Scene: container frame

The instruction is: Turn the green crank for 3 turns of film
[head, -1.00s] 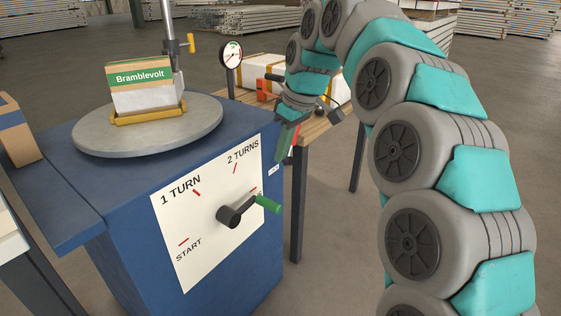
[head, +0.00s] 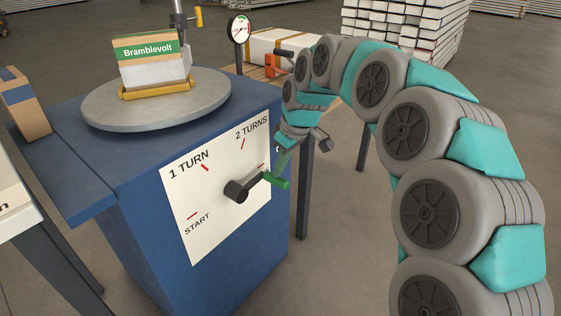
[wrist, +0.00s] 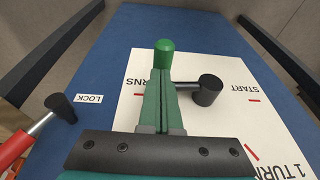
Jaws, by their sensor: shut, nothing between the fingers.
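The green crank handle (head: 276,180) sticks out from the end of a dark crank arm on the machine's white dial (head: 215,220). The arm runs from its dark hub (head: 236,191) to the right and slightly up, just below a red mark. My gripper (head: 279,171) is at the handle, its fingers shut and empty. In the wrist view my gripper (wrist: 162,78) points at the green handle (wrist: 163,53), which shows just beyond the fingertips; whether they touch I cannot tell.
A turntable (head: 100,118) on the blue machine carries a Bramblevolt box (head: 150,65). A red lever with a black end (wrist: 60,107) sits beside the LOCK label (wrist: 89,98). A gauge (head: 240,30) stands behind the machine, and a wooden table stands behind my arm.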

